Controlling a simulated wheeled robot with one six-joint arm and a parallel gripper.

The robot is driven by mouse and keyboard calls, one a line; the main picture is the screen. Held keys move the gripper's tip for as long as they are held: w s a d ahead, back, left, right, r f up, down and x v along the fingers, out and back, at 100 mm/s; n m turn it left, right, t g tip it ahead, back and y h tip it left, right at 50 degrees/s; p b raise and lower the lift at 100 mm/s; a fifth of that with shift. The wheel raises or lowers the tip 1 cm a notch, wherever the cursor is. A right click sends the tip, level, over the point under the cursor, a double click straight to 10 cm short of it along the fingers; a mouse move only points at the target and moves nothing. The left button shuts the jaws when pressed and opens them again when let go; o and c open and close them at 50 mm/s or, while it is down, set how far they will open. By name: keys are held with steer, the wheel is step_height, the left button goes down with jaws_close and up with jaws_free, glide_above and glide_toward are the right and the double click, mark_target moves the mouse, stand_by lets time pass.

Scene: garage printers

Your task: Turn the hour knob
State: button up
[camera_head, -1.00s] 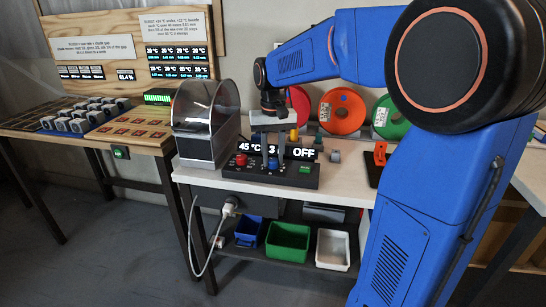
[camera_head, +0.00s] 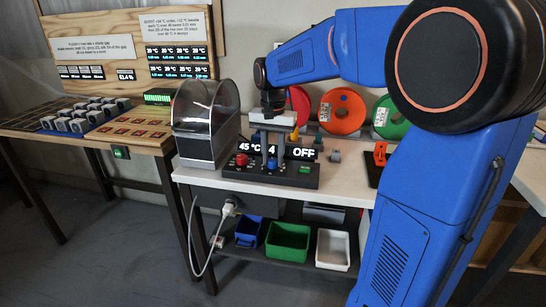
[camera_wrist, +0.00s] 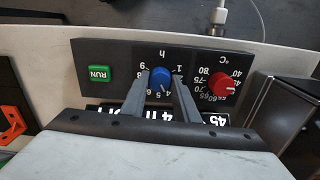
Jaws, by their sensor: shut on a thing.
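The hour knob (camera_wrist: 160,78) is blue, on a black control panel (camera_wrist: 127,58) marked "h" in the wrist view. In the head view the blue knob (camera_head: 272,164) sits in the middle of the panel's top. My gripper (camera_wrist: 163,82) is shut on the blue knob, one finger on each side. It points down at the panel in the head view (camera_head: 272,158). The display (camera_head: 278,150) reads 45 °C, 4 and OFF, its middle partly hidden by my fingers.
A red °C knob (camera_wrist: 222,86) and a green RUN button (camera_wrist: 99,73) flank the blue knob. A clear-covered dryer box (camera_head: 206,120) stands left of the panel. Filament spools (camera_head: 342,111) hang behind. Bins (camera_head: 288,241) sit on the shelf below.

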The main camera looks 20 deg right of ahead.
mark_target(273, 160)
steer(key=o, duration=1.1)
steer(key=shift+c, duration=0.2)
step_height(273, 160, up, 18)
steer(key=shift+f, duration=0.25)
steer(key=s+f+n+t, duration=0.2)
steer(key=s+f+n, duration=0.2)
steer(key=s+f, duration=0.7)
steer(key=s+a+f+n+t, duration=0.1)
steer(key=s+f+n, duration=0.3)
steer(key=s+f, duration=0.7)
steer(key=s+t, duration=0.1)
steer(key=s, duration=0.4)
steer(key=shift+s+a+f+t, duration=0.15)
steer(key=shift+s+a+t, duration=0.15)
steer(key=shift+t, duration=0.1)
